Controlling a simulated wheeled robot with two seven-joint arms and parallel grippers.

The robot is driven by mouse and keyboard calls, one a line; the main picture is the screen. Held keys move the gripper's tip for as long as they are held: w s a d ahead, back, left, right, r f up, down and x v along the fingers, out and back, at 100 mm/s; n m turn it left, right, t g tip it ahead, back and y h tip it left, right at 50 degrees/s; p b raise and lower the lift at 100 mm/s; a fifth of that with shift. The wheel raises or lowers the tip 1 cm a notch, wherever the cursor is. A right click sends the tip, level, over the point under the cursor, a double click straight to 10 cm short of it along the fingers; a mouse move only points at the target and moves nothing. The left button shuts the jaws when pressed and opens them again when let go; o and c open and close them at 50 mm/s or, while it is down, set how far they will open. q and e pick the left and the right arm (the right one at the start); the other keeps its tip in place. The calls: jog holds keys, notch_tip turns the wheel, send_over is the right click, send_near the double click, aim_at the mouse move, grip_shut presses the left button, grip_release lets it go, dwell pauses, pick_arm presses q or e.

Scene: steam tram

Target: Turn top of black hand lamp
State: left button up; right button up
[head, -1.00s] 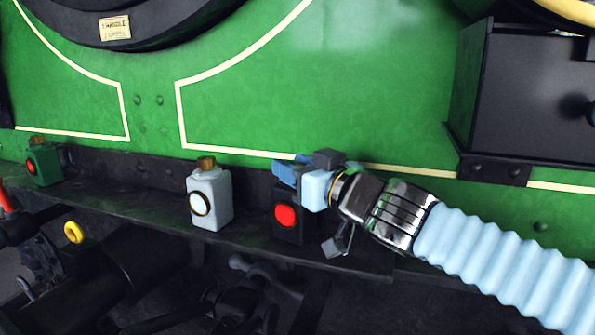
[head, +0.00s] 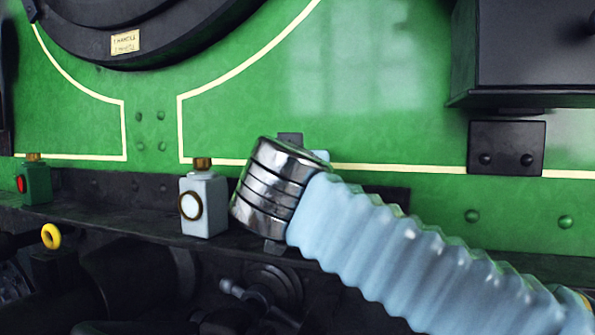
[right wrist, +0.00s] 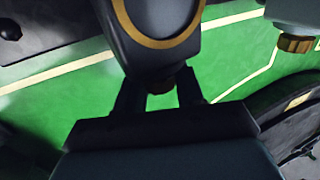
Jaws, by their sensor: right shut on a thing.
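The black hand lamp (right wrist: 150,55) shows upside down at the top of the right wrist view, with a gold ring around its face. Its small top (right wrist: 160,84) lies between the two fingers of my right gripper (right wrist: 159,90), which is shut on it. In the head view my right forearm and wrist cover the lamp and the gripper fingers. My left gripper is in neither view.
A white lamp (head: 205,212) with a brass top stands on the dark ledge just left of my right wrist; it also shows in the right wrist view (right wrist: 293,12). A green lamp (head: 36,186) stands further left. The green tram wall (head: 390,95) rises behind, with a black box (head: 525,45) upper right.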

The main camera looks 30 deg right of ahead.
jog(key=shift+w+m+g+h+p, duration=0.1)
jog(key=shift+m+g+h+p, duration=0.75)
jog(key=shift+h, duration=0.25)
jog(key=shift+f, duration=0.1)
jog(key=o, duration=1)
jog(key=shift+c, duration=0.2)
jog(key=p+v, duration=0.1)
jog(key=v, duration=1.2)
jog(key=shift+s+a, duration=0.2)
jog(key=shift+a, duration=0.05)
